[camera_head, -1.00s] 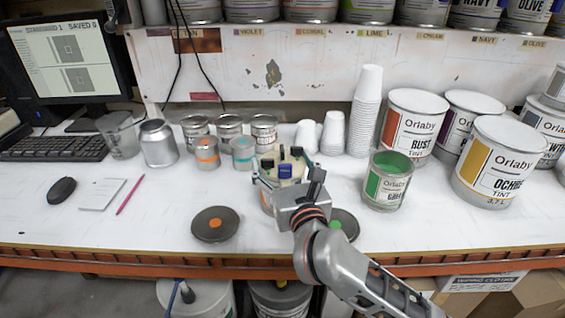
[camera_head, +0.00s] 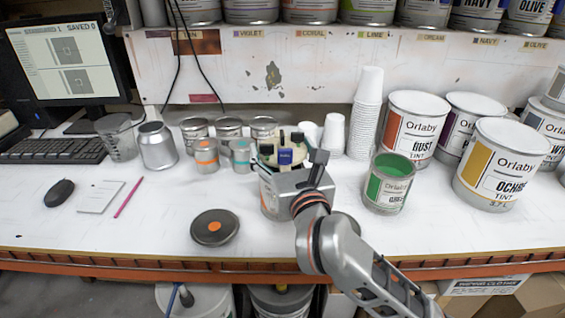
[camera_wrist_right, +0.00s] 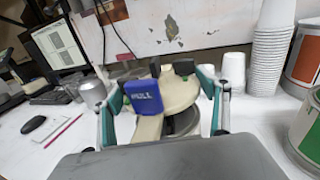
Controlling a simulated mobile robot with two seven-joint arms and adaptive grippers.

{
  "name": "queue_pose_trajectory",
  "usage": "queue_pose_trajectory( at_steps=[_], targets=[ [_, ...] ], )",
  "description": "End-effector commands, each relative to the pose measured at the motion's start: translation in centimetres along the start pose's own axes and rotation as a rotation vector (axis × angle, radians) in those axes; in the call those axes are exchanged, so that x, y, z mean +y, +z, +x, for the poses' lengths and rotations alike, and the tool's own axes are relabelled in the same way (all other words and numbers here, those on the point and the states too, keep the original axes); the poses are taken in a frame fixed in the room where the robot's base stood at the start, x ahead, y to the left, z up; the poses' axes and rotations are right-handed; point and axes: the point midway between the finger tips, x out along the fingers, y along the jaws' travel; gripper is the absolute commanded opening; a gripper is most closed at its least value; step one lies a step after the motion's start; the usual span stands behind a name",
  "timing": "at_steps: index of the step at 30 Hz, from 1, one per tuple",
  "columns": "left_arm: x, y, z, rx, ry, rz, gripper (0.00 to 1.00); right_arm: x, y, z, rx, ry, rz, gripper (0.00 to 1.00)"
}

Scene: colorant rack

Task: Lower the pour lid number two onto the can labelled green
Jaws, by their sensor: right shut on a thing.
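My right gripper (camera_head: 287,160) is shut on a cream pour lid (camera_wrist_right: 180,94) with a blue tab marked PULL (camera_wrist_right: 145,99). In the right wrist view the gripper's green-faced fingers (camera_wrist_right: 163,92) flank the lid. The lid's number cannot be read. The lid is above a labelled can (camera_head: 267,196), mostly hidden by the gripper; I cannot tell whether they touch. The open can with green paint and a green label (camera_head: 388,184) stands upright to the right, apart from the gripper. It also shows at the right edge of the wrist view (camera_wrist_right: 308,135). My left gripper is not in view.
A dark round lid with an orange dot (camera_head: 215,227) lies at the front left. Another dark lid (camera_head: 346,224) is partly hidden by my right arm. Stacked white cups (camera_head: 366,112) and large Orlaby cans (camera_head: 498,165) stand behind and right. Small cans (camera_head: 205,155) stand behind left.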

Motion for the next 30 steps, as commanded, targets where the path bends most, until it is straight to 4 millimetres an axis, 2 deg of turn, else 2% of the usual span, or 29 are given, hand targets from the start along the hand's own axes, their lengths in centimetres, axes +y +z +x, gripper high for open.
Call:
queue_pose_trajectory(
  at_steps=[1,3,7,30],
  targets=[
    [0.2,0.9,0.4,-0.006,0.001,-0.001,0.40,0.1,0.4,-0.2,-0.001,0.003,0.005,0.52],
    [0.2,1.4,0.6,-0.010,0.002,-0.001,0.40,0.1,1.1,-0.5,0.002,0.005,0.003,0.52],
    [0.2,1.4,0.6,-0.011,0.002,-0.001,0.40,0.1,2.0,-0.7,0.004,0.006,-0.002,0.52],
    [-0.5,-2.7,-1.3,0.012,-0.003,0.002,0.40,0.1,6.9,-0.6,0.003,0.006,-0.003,0.52]
  ],
)
